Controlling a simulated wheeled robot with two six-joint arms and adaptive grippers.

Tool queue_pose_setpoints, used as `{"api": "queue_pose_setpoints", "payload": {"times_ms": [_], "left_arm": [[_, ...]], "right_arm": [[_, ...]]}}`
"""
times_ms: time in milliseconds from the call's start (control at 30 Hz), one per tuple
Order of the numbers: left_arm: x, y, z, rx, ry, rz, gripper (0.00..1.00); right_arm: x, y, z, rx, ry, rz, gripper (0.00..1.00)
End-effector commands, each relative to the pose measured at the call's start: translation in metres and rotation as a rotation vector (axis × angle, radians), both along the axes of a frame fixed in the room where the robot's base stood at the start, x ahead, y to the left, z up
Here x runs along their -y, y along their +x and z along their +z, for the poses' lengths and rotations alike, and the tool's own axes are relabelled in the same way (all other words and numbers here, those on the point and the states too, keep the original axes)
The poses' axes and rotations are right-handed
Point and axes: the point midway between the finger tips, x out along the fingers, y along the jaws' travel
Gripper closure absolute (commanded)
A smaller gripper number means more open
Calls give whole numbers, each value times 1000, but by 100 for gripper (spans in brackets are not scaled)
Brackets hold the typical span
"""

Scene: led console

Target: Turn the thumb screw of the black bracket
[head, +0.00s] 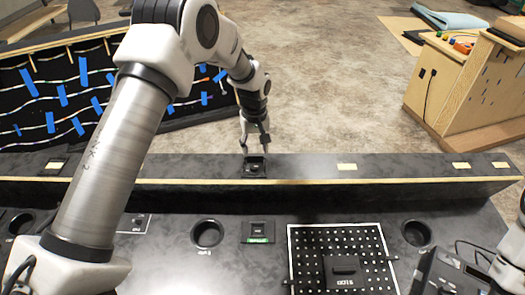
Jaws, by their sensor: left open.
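A small black bracket (256,172) sits on top of the long dark ledge, near the middle of the head view. A dark round piece in it, which may be the thumb screw (255,165), is small and hard to make out. My left arm reaches over the console from the left. Its gripper (256,147) points down just above the bracket, with its fingers open and nothing seen between them. Whether the fingertips touch the bracket I cannot tell. Part of my right arm shows at the lower right edge, but its fingertips do not show.
The ledge (400,168) crosses the view and carries several pale labels. In front lie a perforated panel (378,246) with a black block (345,270), and round holes (208,234). A board with wires and blue tape (83,70) stands behind left. A wooden cabinet (470,85) stands behind right.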

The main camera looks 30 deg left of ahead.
Motion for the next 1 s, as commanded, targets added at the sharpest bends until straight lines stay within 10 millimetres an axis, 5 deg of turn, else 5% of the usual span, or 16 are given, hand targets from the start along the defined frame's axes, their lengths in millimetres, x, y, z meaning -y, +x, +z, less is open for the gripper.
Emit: {"api": "queue_pose_setpoints", "payload": {"times_ms": [300,633,800,1000], "left_arm": [[0,-2,-55,-4,0,-1,49],[0,-1,-67,0,0,0,49],[0,-1,-67,-1,0,0,100],[0,-2,-67,-1,0,-2,100]], "right_arm": [[0,0,25,-2,0,0,47],[0,0,25,-1,0,0,47],[0,0,25,-1,0,0,47],[0,0,25,-1,0,0,47]]}}
